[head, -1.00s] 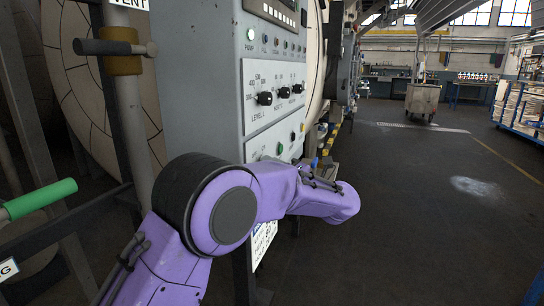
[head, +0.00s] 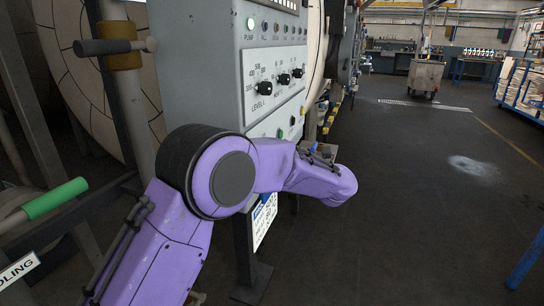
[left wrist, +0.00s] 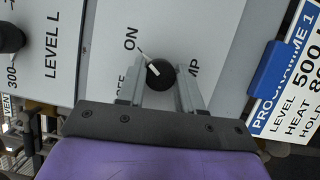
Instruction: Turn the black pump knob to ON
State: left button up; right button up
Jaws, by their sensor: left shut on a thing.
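The black pump knob (left wrist: 161,75) shows in the left wrist view on a pale panel (left wrist: 105,67), between the ON label and the PUMP label, which is partly covered. A white mark on the knob and a thin light line lie on its upper-left side, towards ON. The OFF label is partly hidden by a finger. My left gripper (left wrist: 158,85) is shut on the knob, one finger on each side. In the head view my left arm hides the knob and the gripper. My right gripper is not in view.
Level knobs (head: 264,88) sit on the panel above my arm. A blue-and-white programme card (left wrist: 287,80) hangs beside the panel. A green-handled lever (head: 54,198) and a pipe with a dark handle (head: 108,47) stand left. The floor to the right is open.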

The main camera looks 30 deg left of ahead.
pick_arm(q)
jog(key=o, duration=1)
jog(key=shift+o, duration=0.2)
jog(key=s+d, duration=0.1)
jog(key=d, duration=0.9)
jog(key=shift+s+d+f, duration=0.15)
jog(key=shift+s+f, duration=0.05)
jog(key=shift+s, duration=0.1)
